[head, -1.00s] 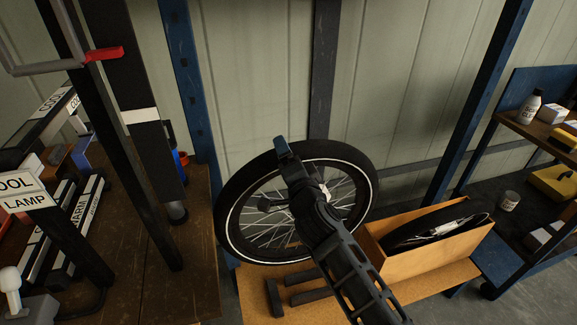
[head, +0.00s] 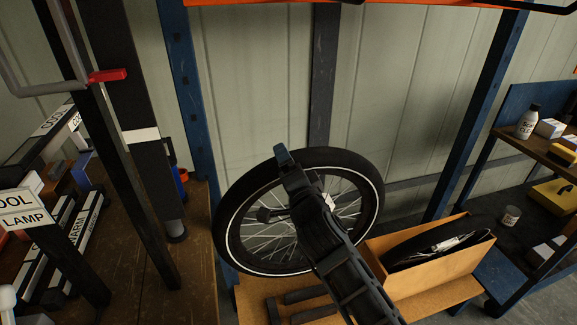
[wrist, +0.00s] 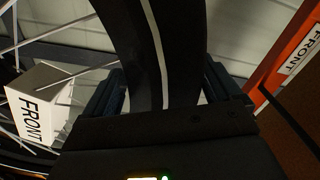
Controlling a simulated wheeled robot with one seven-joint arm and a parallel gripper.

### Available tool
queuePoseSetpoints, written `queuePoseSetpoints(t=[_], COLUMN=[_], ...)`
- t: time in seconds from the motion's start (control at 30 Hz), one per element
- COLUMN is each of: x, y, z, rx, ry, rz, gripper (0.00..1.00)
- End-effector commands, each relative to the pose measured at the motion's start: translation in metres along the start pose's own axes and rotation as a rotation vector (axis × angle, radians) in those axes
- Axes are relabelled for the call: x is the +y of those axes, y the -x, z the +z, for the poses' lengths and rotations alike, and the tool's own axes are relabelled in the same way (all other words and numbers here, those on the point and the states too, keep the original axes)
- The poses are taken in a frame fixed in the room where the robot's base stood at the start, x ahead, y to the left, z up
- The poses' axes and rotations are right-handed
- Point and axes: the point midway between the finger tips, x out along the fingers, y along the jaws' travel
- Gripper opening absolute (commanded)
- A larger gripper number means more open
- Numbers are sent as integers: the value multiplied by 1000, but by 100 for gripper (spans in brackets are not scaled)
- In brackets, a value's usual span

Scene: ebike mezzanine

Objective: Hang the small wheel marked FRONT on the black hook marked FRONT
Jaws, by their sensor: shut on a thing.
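The wheel (head: 345,160) has a black tyre with a pale ring and hangs upright in front of the grey wall. My gripper (head: 284,160) is shut on its tyre near the top. In the wrist view the tyre (wrist: 140,45) runs between both fingers (wrist: 160,88). A white tag marked FRONT (wrist: 35,108) is beside the spokes there. An orange beam (wrist: 277,68) with a white FRONT label (wrist: 303,52) shows at the right of the wrist view. I cannot make out the black hook clearly in either view.
A wooden box (head: 450,264) holding another wheel (head: 430,246) stands at lower right. A bench (head: 195,275) with lamps and signs is at left. Blue posts (head: 478,110) flank the wall. An orange beam (head: 260,2) crosses the top. The wall area above the wheel is clear.

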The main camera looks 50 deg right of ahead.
Motion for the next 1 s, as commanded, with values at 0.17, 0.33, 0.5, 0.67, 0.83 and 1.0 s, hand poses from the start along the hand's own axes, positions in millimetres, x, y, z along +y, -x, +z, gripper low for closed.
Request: queuePoseSetpoints(t=[0.17, 0.33, 0.5, 0.67, 0.83, 1.0], x=[-5, -5, -4, -4, -4, -4], y=[16, 30, 43, 56, 70, 84], z=[1, 1, 0, 0, 0, -1], rx=[-3, -3, -2, -1, -1, 0], ry=[-1, 1, 2, 2, 4, 5], rz=[-10, -9, -9, -8, -8, -7], gripper=[8, 8, 8, 8, 8, 8])
